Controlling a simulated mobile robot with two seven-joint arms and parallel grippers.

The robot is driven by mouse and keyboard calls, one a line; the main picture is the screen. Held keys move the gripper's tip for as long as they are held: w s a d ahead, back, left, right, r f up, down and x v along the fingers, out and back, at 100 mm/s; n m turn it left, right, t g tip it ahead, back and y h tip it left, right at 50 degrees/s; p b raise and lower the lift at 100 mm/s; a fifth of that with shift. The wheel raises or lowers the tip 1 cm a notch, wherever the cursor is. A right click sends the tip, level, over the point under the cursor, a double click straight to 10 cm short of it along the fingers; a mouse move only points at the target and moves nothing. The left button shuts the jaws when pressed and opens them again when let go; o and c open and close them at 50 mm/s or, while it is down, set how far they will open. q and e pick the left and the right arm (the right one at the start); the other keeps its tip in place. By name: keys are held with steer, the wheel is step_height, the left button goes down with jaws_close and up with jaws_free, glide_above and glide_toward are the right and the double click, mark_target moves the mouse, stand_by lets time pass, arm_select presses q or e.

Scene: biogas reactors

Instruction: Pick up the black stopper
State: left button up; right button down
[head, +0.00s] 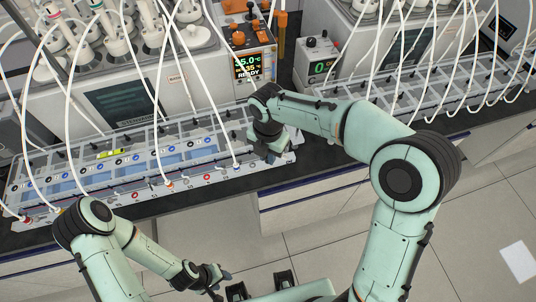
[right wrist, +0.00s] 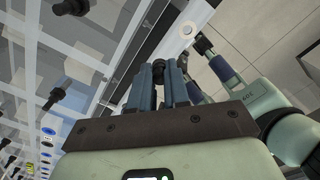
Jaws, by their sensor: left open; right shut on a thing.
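My right gripper (head: 270,156) is over the front right end of the grey rack in the head view. In the right wrist view its blue-grey fingers (right wrist: 160,86) are shut on a small black stopper (right wrist: 157,68), whose dark top shows between the fingertips. The arm and gripper hide that stopper in the head view. Other black stoppers stand at the rack, one at the left (right wrist: 55,97) and one at the top (right wrist: 75,7) of the wrist view. My left gripper (head: 220,282) is open and empty, low in front of the bench.
The grey rack (head: 130,195) with coloured rings and white tubes lies along the bench. Behind it stand a reactor unit with a screen (head: 250,66) and a small box reading 0 (head: 318,62). A second rack (head: 430,100) is at the right.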

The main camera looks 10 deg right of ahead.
arm_select(q)
steer(key=w+r+p, duration=0.3)
steer(key=w+r, duration=0.1)
steer(key=r, duration=0.1)
steer(key=shift+p, duration=0.35)
arm_select(e)
step_height(320, 180, up, 20)
arm_select(q)
steer(key=shift+w+r, duration=0.1)
steer(key=shift+w, duration=0.05)
steer(key=shift+w+r+t+p, duration=0.4)
steer(key=shift+w+r+p, duration=0.5)
steer(key=shift+w, duration=0.25)
arm_select(e)
steer(key=shift+r, duration=1.45)
